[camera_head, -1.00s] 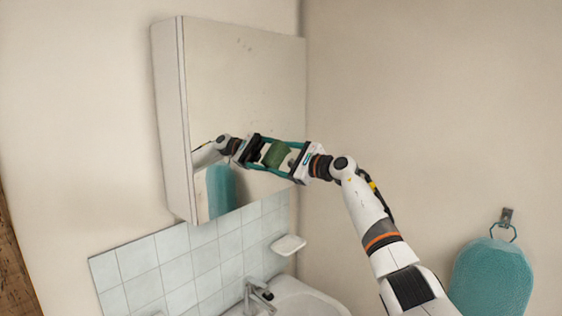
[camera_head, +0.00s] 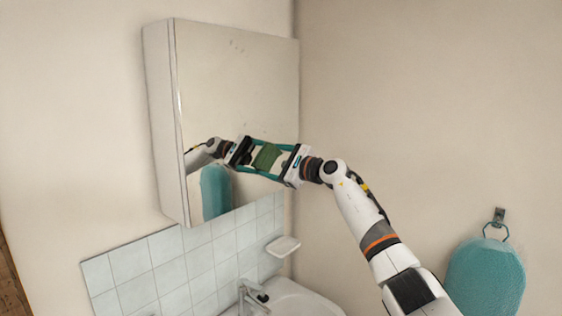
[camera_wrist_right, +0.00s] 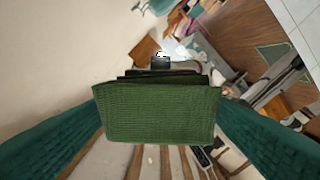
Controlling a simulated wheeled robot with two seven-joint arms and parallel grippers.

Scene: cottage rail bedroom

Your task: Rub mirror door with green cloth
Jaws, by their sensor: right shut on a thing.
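The mirror door (camera_head: 240,85) is the front of a white wall cabinet. My right gripper (camera_head: 270,158) is at the lower right part of the door, reaching in from the right. It is shut on the green cloth (camera_head: 266,156), which is at or very near the glass; I cannot tell whether it touches. In the right wrist view the folded green cloth (camera_wrist_right: 160,113) fills the middle between the teal fingers. The arm's reflection shows in the mirror. My left gripper is not in view.
A sink with a tap (camera_head: 250,294) is below the cabinet, against white tiles (camera_head: 160,262). A soap dish (camera_head: 283,246) juts from the wall. A teal towel (camera_head: 485,280) hangs from a ring at the right.

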